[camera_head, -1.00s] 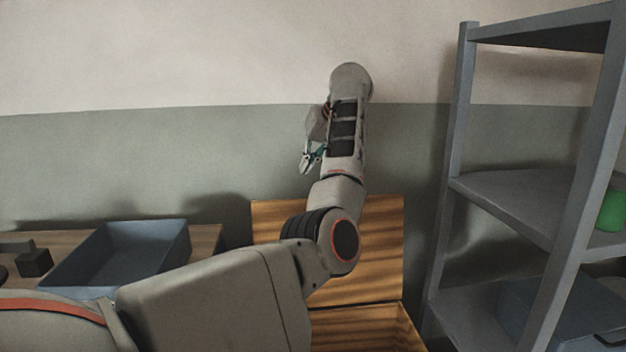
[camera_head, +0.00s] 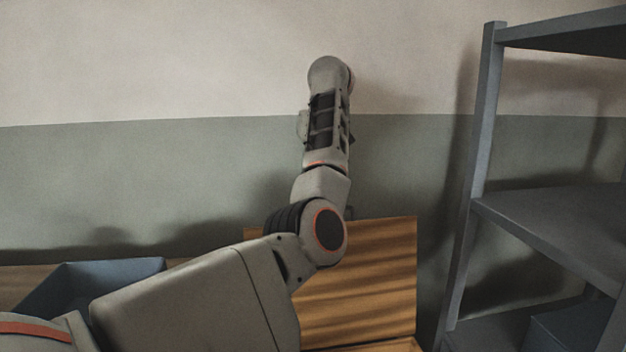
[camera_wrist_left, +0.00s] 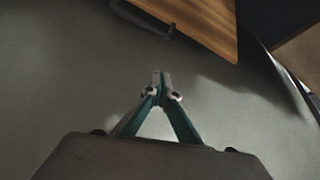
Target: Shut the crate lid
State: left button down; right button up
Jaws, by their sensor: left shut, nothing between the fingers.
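The crate lid (camera_head: 375,275) is a striped wooden panel standing open and upright against the wall side, partly hidden behind my left arm. The crate (camera_head: 385,346) shows only as a wooden rim at the bottom edge of the head view. In the left wrist view a wooden panel (camera_wrist_left: 205,22), apparently the lid, shows at the top with a dark handle (camera_wrist_left: 143,20) on its edge. My left gripper (camera_wrist_left: 161,78) is shut and empty, apart from the panel. In the head view the arm hides its fingers. My right gripper is not in view.
A grey shelf rack (camera_head: 478,165) stands at the right, with a blue bin (camera_head: 575,335) low down. A blue tray (camera_head: 135,268) sits on a wooden table (camera_head: 22,285) at the left. A plain wall is behind the lid.

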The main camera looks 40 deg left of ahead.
pick_arm(q)
jog(key=b+x, duration=0.2)
jog(key=x, duration=0.7)
jog(key=d, duration=0.1)
jog(key=s+d+p, duration=0.1)
jog(key=d+p, duration=0.1)
jog(key=d, duration=0.1)
jog(key=shift+s, duration=0.35)
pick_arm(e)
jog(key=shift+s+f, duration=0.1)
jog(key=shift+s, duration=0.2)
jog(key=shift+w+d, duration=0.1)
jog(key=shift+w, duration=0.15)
